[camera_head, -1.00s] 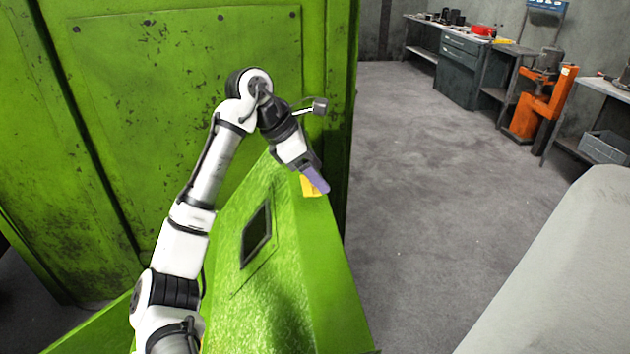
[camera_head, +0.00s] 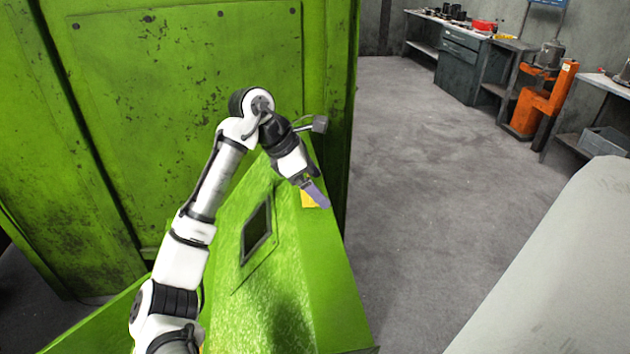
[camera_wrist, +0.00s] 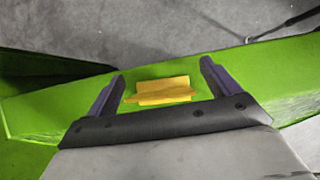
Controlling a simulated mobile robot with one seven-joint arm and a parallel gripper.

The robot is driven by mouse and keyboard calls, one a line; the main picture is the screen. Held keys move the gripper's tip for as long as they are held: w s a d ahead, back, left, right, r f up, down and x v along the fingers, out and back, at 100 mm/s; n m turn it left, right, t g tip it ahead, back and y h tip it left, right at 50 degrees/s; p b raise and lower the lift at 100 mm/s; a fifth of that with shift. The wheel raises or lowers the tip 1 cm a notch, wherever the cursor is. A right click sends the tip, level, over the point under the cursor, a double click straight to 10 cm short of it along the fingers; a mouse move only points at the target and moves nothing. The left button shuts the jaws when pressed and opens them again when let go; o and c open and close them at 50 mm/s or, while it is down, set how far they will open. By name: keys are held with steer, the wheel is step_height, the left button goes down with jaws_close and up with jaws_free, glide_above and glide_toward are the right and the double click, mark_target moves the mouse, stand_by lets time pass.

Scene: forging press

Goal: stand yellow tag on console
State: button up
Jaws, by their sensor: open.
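The yellow tag (camera_wrist: 163,91) is on the top of the green console (camera_wrist: 50,115), between my gripper's two purple fingers in the wrist view, with gaps on both sides. It shows as a folded piece with a raised edge. My gripper (camera_wrist: 163,85) is open and empty. In the head view my gripper (camera_head: 318,195) points down at the tag. I cannot tell whether the fingers touch the console.
A tall green press wall (camera_head: 190,90) stands behind and left of the arm. A dark screen (camera_head: 257,230) is set in the console's sloped face. Grey floor (camera_head: 420,180) lies free to the right. Workbenches (camera_head: 465,60) and an orange machine (camera_head: 540,100) stand farther back.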

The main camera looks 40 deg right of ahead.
steer(key=b+v, duration=0.2)
steer(key=v, duration=1)
steer(key=shift+r+b, duration=0.15)
steer(key=shift+b, duration=0.2)
